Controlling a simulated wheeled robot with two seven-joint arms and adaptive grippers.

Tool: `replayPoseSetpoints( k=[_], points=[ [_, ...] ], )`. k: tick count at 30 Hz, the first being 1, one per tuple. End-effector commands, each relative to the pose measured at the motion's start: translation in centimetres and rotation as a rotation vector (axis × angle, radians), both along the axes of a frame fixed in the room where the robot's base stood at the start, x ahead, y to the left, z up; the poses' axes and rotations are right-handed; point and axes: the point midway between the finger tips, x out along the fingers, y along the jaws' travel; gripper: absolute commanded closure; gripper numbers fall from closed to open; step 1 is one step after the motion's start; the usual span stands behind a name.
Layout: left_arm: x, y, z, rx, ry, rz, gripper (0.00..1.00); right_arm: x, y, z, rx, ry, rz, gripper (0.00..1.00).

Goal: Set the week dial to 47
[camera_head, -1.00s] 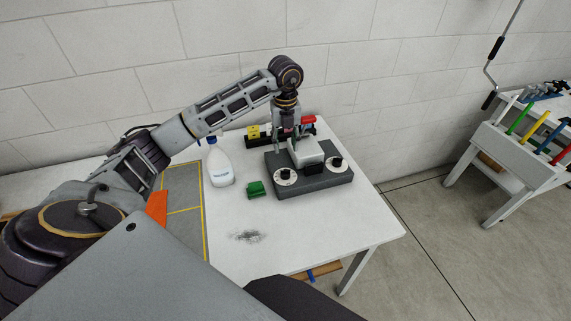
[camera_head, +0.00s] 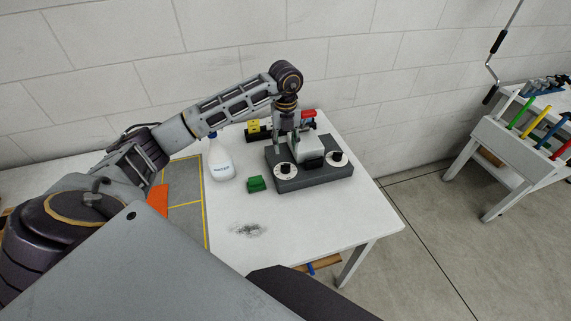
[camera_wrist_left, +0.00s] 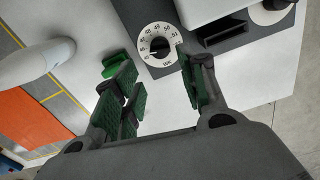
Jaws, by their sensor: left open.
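The dark grey base (camera_head: 318,180) on the white table carries two white dials with black knobs. The left dial (camera_head: 286,172) has numbers around its rim and a small label that looks like "WK"; it also shows in the left wrist view (camera_wrist_left: 148,39). The number at its pointer is too small to read surely. The right dial (camera_head: 338,159) is partly cut off in the wrist view (camera_wrist_left: 268,12). My left gripper (camera_head: 284,150) points down above and behind the left dial. In the wrist view its green-padded fingers (camera_wrist_left: 160,78) are apart and empty, with the dial beyond them.
A pale block with a black slot (camera_head: 313,161) stands between the dials. A green block (camera_head: 257,184) and a white bottle (camera_head: 221,162) stand to the left. Yellow and red items are behind.

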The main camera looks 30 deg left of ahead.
Motion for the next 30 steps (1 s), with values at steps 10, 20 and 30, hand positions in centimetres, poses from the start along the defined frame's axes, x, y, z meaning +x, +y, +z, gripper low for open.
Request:
replayPoseSetpoints(
  k=[10,20,30],
  points=[
    [-0.1,0.0,-4.6,0.0,0.003,0.0,0.58,0.1,0.8,0.9,0.009,-0.001,-0.002,0.6],
    [0.0,0.0,-8.7,-0.001,0.001,0.0,0.58,0.1,0.9,1.5,0.01,-0.001,-0.002,0.6],
    [0.0,0.0,-10.6,0.0,0.0,-0.001,0.58,0.0,0.3,1.8,0.003,0.0,-0.001,0.6]
  ],
)
